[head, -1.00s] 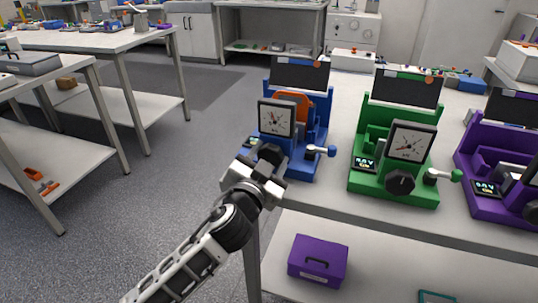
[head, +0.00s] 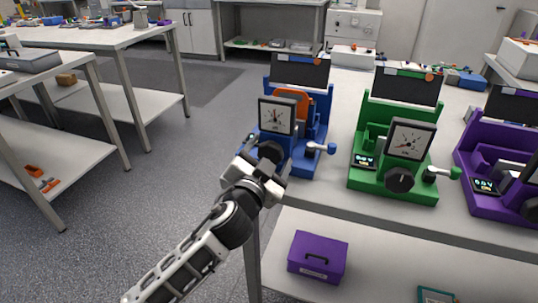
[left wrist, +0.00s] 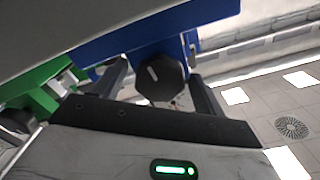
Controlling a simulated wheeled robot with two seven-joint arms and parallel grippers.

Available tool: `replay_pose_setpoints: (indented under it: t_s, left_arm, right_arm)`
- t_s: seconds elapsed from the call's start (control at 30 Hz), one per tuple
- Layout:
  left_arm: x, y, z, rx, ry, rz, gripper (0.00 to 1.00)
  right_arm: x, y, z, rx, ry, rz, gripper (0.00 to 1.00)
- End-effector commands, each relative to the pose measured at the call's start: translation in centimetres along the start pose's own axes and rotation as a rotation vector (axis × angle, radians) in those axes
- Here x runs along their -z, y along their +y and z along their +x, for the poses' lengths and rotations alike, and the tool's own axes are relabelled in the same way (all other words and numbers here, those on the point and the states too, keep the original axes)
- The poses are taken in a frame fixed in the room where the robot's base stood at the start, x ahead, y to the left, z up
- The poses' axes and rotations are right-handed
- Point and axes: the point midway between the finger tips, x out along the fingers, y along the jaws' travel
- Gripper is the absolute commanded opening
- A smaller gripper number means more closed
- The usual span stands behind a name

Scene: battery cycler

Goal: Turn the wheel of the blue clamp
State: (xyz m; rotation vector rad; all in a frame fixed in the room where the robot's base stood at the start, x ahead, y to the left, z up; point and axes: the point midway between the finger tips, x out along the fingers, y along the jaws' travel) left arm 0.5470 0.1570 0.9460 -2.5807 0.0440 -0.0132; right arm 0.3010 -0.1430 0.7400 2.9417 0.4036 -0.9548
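The blue clamp (head: 306,160) stands at the left front corner of the bench in the head view. It has a square dial (head: 276,116), an orange part behind it and a lever with a blue knob on its right. Its black wheel (head: 271,151) is at the front, below the dial. My left gripper (head: 266,162) is at the wheel. In the left wrist view the wheel (left wrist: 160,79), with a white mark, sits between the two spread fingers (left wrist: 160,88). Gaps show on both sides, so the gripper looks open around it. My right gripper is out of view.
A green clamp (head: 380,178) stands right of the blue one, and a purple clamp (head: 489,204) farther right. A purple box (head: 317,258) lies on the shelf below. Open floor (head: 165,190) lies left of the bench.

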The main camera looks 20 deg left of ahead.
Motion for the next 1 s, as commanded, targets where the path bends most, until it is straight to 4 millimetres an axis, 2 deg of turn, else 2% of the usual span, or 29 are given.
replay_pose_setpoints:
  t_s: [0.17, 0.27, 0.37, 0.6, 0.8, 1.0]
  left_arm:
    - [0.0, 0.0, -0.3, 0.0, 0.0, -0.001, 0.71]
    - [-0.1, 0.1, -1.2, -0.002, -0.002, -0.001, 0.71]
    - [-0.2, 0.1, -3.0, -0.002, -0.002, -0.002, 0.71]
    - [-0.3, 0.2, -9.0, -0.003, -0.004, -0.002, 0.71]
    - [-0.3, 0.2, -13.2, -0.002, -0.003, -0.003, 0.71]
    - [-0.1, 0.1, -15.5, -0.001, -0.002, -0.002, 0.71]
  right_arm:
    - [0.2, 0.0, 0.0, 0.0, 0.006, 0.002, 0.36]
    - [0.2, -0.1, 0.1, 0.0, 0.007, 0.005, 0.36]
    - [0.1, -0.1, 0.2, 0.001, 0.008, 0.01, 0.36]
    - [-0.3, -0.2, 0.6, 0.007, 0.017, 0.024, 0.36]
    - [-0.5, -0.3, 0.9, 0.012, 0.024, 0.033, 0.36]
    - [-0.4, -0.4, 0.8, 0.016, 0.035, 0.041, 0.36]
